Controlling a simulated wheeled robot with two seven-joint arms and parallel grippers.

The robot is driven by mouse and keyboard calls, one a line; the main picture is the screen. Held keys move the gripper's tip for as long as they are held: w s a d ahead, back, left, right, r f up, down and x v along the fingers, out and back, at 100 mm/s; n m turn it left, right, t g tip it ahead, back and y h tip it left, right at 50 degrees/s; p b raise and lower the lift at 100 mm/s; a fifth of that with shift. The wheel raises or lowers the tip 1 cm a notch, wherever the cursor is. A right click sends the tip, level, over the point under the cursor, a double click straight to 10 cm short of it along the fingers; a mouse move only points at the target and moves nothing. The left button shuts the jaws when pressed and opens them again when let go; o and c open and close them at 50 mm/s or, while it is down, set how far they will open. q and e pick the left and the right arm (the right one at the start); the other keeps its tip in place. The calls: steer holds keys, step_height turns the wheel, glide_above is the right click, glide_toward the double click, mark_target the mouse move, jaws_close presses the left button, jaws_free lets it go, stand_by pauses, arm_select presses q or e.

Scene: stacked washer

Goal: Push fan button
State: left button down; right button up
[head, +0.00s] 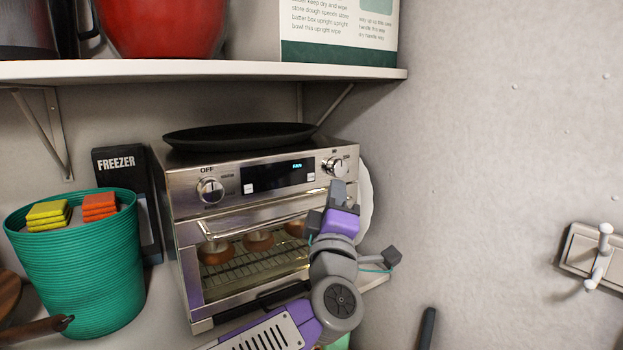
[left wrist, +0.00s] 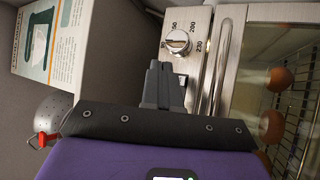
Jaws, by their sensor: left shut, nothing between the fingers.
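A steel toaster oven (head: 245,218) stands on the counter with its glass door shut. Its panel has a dark display (head: 278,176) lit with blue digits, a white button (head: 248,188) at the display's left and another (head: 310,177) at its right. I cannot read which one is the fan button. A left knob (head: 210,190) and a right knob (head: 336,167) flank them. My left gripper (head: 338,189) is shut and empty, in front of the panel's right end, just below the right knob. In the left wrist view its fingertips (left wrist: 160,68) are near that knob (left wrist: 178,42). Contact cannot be told.
A black pan (head: 240,136) lies on the oven. A green ribbed bin (head: 88,265) with sponges and a black freezer box (head: 120,185) stand left. A white shelf (head: 200,70) runs above. The wall at right has a hook (head: 603,250). Round brown items sit behind the oven glass.

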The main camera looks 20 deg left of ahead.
jaws_close()
stand_by(1.6)
